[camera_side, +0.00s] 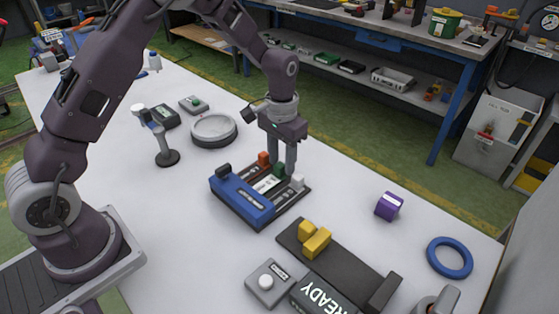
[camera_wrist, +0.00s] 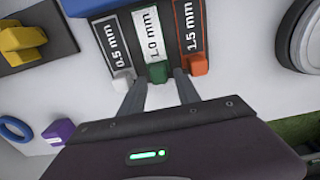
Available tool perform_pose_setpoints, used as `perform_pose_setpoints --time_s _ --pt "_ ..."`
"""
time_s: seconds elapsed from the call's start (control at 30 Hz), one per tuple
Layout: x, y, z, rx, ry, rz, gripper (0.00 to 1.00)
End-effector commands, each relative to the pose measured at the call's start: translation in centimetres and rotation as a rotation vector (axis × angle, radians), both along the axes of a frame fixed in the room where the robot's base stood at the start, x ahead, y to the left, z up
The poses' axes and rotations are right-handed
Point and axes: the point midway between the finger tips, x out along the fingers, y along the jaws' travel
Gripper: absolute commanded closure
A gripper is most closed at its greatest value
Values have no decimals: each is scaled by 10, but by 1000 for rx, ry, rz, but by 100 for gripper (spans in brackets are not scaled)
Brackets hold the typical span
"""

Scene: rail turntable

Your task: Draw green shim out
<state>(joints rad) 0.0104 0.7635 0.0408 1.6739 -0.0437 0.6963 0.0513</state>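The green shim's tab (camera_wrist: 157,72) sits in the middle slot of the blue shim holder (camera_side: 238,201), below the "1.0 mm" label. In the wrist view, my gripper (camera_wrist: 159,80) is open, with one fingertip on each side of the green tab and small gaps showing. In the side view, my gripper (camera_side: 284,172) points down at the tab end of the holder, and the green tab (camera_side: 279,170) is partly hidden by the fingers. The white 0.5 mm shim's tab (camera_wrist: 122,82) and the orange 1.5 mm shim's tab (camera_wrist: 195,65) flank it closely.
A dark fixture (camera_side: 335,262) with yellow blocks lies in front of the holder. A grey button box (camera_side: 268,284), a READY display (camera_side: 322,298), a purple block (camera_side: 389,206) and a blue ring (camera_side: 449,258) lie nearby. A round grey turntable (camera_side: 213,130) is behind.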

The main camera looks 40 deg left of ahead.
Motion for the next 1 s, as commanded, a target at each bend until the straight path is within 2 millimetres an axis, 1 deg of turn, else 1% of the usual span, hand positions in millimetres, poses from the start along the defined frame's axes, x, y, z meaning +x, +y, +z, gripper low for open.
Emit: perform_pose_setpoints --time_s 0.3,0.37,0.5,0.6,0.7,0.8,1.0 --pt "-2 0 1 0 6 -1 56" --pt "-1 0 7 0 3 -1 56" --pt "-1 0 37 0 1 -1 56" --pt "-1 0 55 0 1 0 56" --pt "-1 0 67 0 3 0 56" --pt "-2 0 70 0 4 0 56" --pt "-2 0 71 0 5 0 56"
